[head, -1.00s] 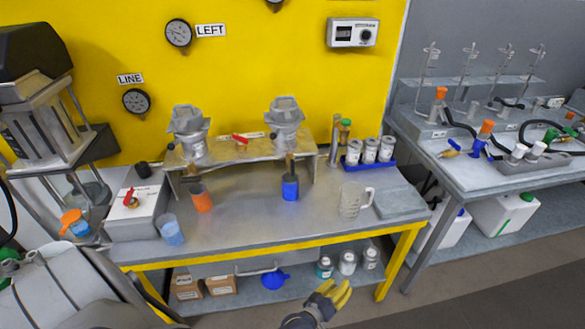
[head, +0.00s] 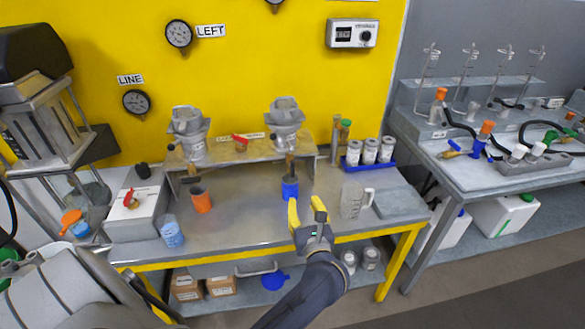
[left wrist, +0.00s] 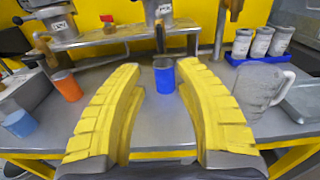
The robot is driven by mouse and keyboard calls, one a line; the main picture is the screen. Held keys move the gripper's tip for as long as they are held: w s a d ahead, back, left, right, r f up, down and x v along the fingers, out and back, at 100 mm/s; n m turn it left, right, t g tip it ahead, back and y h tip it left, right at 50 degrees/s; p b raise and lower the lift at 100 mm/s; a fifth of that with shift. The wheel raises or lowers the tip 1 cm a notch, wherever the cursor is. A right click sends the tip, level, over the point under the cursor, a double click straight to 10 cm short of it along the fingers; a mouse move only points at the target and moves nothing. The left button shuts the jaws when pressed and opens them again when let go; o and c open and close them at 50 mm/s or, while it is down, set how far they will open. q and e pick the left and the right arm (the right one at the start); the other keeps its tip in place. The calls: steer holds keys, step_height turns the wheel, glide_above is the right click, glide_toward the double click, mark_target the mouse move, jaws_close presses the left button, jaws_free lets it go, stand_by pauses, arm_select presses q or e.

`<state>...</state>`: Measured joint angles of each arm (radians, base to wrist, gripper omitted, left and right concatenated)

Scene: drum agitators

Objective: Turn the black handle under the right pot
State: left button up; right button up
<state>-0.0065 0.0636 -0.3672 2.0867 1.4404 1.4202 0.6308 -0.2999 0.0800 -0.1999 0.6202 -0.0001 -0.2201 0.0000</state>
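The right pot (head: 285,113) is a grey metal vessel on the raised metal stand. A small black handle (head: 271,146) shows below it on its left side. A dark brown spout (head: 290,165) hangs under this pot above a blue cup (head: 290,189). In the left wrist view the pot's lower part (left wrist: 158,12) shows at the top, with the blue cup (left wrist: 164,76) between my fingers. My left gripper (head: 306,204), with yellow fingers, is open and empty at the table's front edge, in front of the blue cup and apart from the handle. My right gripper is not in view.
The left pot (head: 189,135) stands on the same stand above an orange cup (head: 201,201). A red handle (head: 240,139) lies between the pots. A clear jug (head: 352,200) and a blue tray of cans (head: 368,164) stand at right. Bare tabletop lies between the cups.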

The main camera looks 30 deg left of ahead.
mark_target(293, 169)
arm_select(q)
steer(key=x, duration=1.7)
steer(key=shift+a, duration=0.15)
steer(key=shift+o, duration=0.4)
steer(key=shift+w, duration=0.1)
jaws_close()
